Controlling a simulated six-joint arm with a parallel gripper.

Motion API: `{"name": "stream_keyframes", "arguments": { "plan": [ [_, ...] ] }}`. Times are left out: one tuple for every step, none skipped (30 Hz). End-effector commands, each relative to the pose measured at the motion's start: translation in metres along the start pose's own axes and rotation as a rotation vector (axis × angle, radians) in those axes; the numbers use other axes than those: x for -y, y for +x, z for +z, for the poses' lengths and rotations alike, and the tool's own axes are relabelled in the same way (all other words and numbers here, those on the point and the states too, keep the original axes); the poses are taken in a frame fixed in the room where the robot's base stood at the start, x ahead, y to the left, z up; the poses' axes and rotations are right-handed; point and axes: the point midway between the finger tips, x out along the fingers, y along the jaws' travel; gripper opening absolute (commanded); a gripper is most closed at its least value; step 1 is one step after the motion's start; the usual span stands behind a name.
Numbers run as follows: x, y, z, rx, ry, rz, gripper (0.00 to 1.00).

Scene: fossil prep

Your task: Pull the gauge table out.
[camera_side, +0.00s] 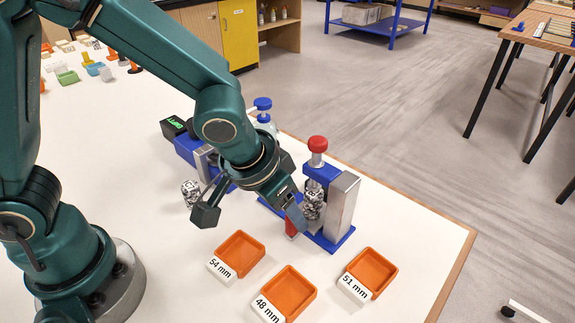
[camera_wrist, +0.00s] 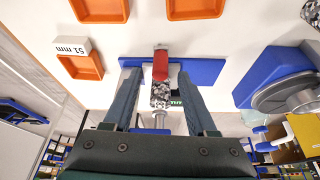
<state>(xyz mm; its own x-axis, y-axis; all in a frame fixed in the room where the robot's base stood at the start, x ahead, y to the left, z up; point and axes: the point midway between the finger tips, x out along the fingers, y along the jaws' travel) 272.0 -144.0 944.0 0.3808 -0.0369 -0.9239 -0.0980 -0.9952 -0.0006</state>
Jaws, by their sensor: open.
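A bench device with a blue base (camera_side: 338,240), a steel block (camera_side: 342,203), a red knob (camera_side: 317,145) and a black-and-white speckled lump (camera_side: 313,200) stands under my gripper. A red piece (camera_side: 294,220) shows low at its front. I cannot tell for certain which part is the gauge table. My gripper (camera_side: 250,213) is open. In the wrist view its fingers (camera_wrist: 158,78) stand either side of the red piece (camera_wrist: 160,66) and the speckled lump (camera_wrist: 160,92), with gaps on both sides. My wrist partly hides the device in the side view.
Orange trays labelled 54 mm (camera_side: 240,252), 48 mm (camera_side: 289,291) and 51 mm (camera_side: 371,271) lie in front. A second blue device with a green display (camera_side: 173,126) and another speckled lump (camera_side: 190,191) stand left. The right table edge is near; the front right is clear.

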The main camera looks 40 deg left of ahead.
Motion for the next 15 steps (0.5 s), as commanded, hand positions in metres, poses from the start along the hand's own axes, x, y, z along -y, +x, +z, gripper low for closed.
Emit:
{"name": "stream_keyframes", "arguments": {
  "plan": [
    [0.000, 0.007, 0.001, 0.005, 0.000, -0.001, 0.57],
    [0.000, 0.010, 0.001, 0.005, 0.001, -0.001, 0.57],
    [0.000, 0.015, 0.001, 0.004, 0.000, -0.001, 0.57],
    [0.000, 0.018, 0.001, 0.004, 0.000, -0.001, 0.57],
    [0.000, 0.020, 0.001, 0.004, 0.000, -0.001, 0.57],
    [0.000, 0.024, 0.001, 0.003, 0.000, -0.001, 0.57],
    [0.000, 0.026, 0.000, 0.002, 0.000, 0.000, 0.57],
    [0.000, 0.028, 0.000, 0.002, -0.001, 0.000, 0.57],
    [0.000, 0.030, 0.000, 0.002, 0.000, 0.001, 0.57],
    [0.000, 0.031, 0.001, 0.002, 0.000, 0.001, 0.57],
    [0.000, 0.032, 0.001, 0.002, 0.000, 0.001, 0.57],
    [0.000, 0.033, 0.001, 0.002, 0.000, 0.001, 0.57],
    [0.000, 0.034, 0.000, 0.001, 0.000, 0.002, 0.57],
    [0.000, 0.034, 0.000, 0.001, 0.000, 0.002, 0.57],
    [0.000, 0.034, 0.000, 0.000, -0.001, 0.002, 0.57]
  ]
}}
